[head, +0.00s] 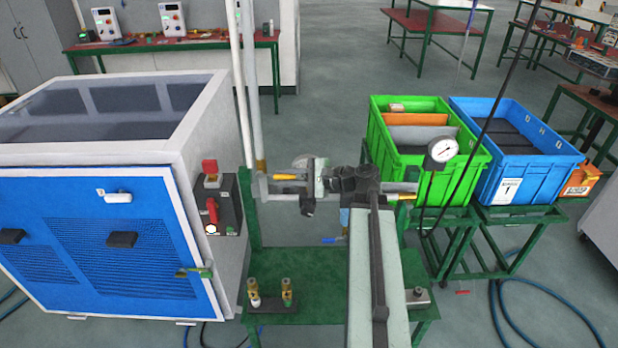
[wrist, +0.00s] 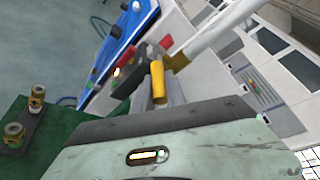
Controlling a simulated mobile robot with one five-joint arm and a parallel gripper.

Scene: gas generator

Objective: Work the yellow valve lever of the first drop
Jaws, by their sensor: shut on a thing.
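The yellow valve lever (head: 285,177) sticks out to the left of my gripper (head: 306,184), beside the white vertical pipe (head: 243,110). In the wrist view the yellow lever (wrist: 158,82) stands at the tips of my gripper (wrist: 150,94), close to a brass fitting (wrist: 178,62) on the white pipe (wrist: 222,32). My gripper is shut on the lever. Its fingers hide part of the lever, and the exact contact is hard to see.
A blue-fronted white cabinet (head: 105,240) with a red switch stands at left. The green bench (head: 310,262) holds brass fittings (head: 287,292). A pressure gauge (head: 442,150), green crate (head: 381,150) and blue crate (head: 575,165) are at right. A blue-handled lever (head: 333,239) shows below my gripper.

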